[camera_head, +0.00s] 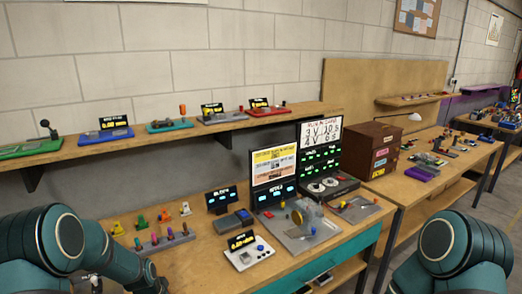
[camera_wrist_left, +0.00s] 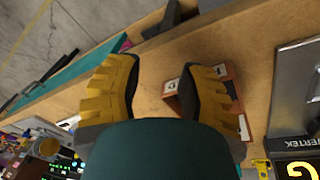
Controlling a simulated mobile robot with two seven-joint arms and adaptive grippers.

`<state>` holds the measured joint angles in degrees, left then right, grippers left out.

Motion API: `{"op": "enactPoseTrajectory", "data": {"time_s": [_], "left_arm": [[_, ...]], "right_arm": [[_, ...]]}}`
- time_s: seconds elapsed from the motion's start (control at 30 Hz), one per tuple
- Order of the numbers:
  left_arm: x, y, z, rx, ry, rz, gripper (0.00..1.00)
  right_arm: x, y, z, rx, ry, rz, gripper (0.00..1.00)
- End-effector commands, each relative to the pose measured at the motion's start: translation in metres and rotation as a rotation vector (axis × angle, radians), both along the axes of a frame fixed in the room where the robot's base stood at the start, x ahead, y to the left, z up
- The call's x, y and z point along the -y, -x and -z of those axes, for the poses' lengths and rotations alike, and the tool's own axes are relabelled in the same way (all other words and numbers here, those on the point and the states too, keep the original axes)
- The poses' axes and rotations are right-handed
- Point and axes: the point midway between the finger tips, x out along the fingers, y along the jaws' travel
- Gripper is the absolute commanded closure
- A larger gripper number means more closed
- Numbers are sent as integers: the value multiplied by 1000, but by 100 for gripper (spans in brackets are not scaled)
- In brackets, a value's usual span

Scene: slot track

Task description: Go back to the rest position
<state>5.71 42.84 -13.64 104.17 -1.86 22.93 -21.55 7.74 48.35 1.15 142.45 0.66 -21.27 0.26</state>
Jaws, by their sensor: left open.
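In the left wrist view my left gripper (camera_wrist_left: 160,78) is open, its two yellow ribbed fingers apart over the wooden bench top. A small reddish-brown block with white faces (camera_wrist_left: 172,88) shows beside and partly behind the right-hand finger; I cannot tell whether they touch. In the head view my left arm (camera_head: 110,258) reaches in low from the left over the near left end of the workbench (camera_head: 190,268); its gripper is not clear there. My right arm (camera_head: 448,250) is bent at the lower right, and its gripper is out of the picture.
A wall shelf (camera_head: 70,155) carries several small stations. A grey metal plate (camera_wrist_left: 295,85) lies right of my left gripper.

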Motion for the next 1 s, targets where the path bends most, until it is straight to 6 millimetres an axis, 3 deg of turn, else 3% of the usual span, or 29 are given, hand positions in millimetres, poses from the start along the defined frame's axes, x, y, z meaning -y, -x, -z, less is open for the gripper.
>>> {"op": "enactPoseTrajectory", "data": {"time_s": [0.03, 0.2, 0.33, 0.5, 0.63, 1.0], "left_arm": [[22, 19, 22, -11, 28, -17, 61], [98, 90, 72, -16, 123, -117, 61], [142, 144, 88, -24, 186, -188, 61], [170, 188, 90, -30, 233, -249, 61], [175, 198, 89, -31, 244, -267, 61], [175, 198, 88, -29, 245, -266, 61]], "right_arm": [[0, 1, 6, -2, 0, -2, 100], [-1, 3, 19, -7, 0, -5, 100], [-1, 4, 27, -10, 1, -6, 100], [-2, 5, 32, -11, 2, -8, 100], [-2, 5, 32, -12, 2, -8, 100], [-2, 5, 32, -11, 2, -8, 100]]}}
